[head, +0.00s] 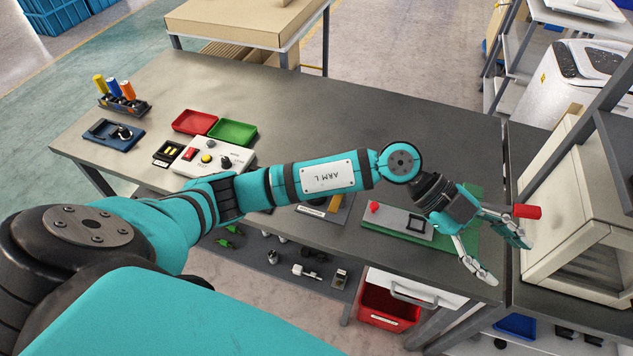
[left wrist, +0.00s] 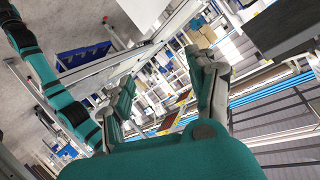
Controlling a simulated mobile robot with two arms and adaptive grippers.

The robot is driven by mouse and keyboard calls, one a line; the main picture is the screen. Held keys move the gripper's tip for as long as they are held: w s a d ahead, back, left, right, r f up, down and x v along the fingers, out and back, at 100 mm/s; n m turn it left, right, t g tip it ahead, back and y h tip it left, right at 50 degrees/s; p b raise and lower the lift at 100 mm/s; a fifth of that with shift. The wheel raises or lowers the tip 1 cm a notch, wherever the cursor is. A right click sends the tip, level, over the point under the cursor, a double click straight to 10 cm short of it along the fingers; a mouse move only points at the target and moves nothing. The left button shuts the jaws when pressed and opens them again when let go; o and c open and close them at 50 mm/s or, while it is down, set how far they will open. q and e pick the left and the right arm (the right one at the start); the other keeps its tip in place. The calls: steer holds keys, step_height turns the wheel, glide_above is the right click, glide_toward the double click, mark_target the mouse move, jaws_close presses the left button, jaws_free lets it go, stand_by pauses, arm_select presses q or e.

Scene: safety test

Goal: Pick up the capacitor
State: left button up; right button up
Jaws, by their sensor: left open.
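My left gripper (head: 505,257) is open over the right end of the grey workbench, beside a green board (head: 465,238). A small red cylinder (head: 527,211) shows at its upper finger, against the cream machine; I cannot tell whether they touch. No part is clearly recognisable as the capacitor; the red cylinder may be it. In the left wrist view the gripper (left wrist: 165,85) has its two fingers spread, with no held object visible between them. The wrist partly covers the green board. My right gripper is not in view.
The cream machine (head: 565,215) stands close to the right of the gripper. A grey fixture with a red knob (head: 374,207) lies on the green board. Red (head: 195,122) and green (head: 233,132) trays, a control box (head: 214,157) and a tool rack (head: 124,106) stand left. The bench's back middle is clear.

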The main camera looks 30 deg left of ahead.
arm_select(q)
steer(key=w+a+f+n+y, duration=0.2)
steer(key=w+a+f+y, duration=0.3)
steer(key=a, duration=0.5)
steer(key=w+a+f+n+y, duration=0.2)
steer(key=a+f+y, duration=0.1)
steer(key=a+y, duration=0.5)
steer(key=w+a+r+n+y, duration=0.2)
steer(key=a+y, duration=0.1)
steer(key=a, duration=0.5)
steer(key=w+a+r+n+y, duration=0.1)
steer(key=a+r+n+y, duration=0.15)
steer(key=a, duration=0.55)
steer(key=shift+w+b+x, duration=0.2)
steer(key=shift+b+x, duration=0.2)
steer(key=shift+x, duration=3.9)
steer(key=shift+w+b+x, duration=0.2)
steer(key=shift+b+x, duration=0.2)
steer(key=shift+x, duration=3.95)
jaws_close()
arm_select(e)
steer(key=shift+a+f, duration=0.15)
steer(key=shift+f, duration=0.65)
arm_select(q)
steer(key=shift+r, duration=0.1)
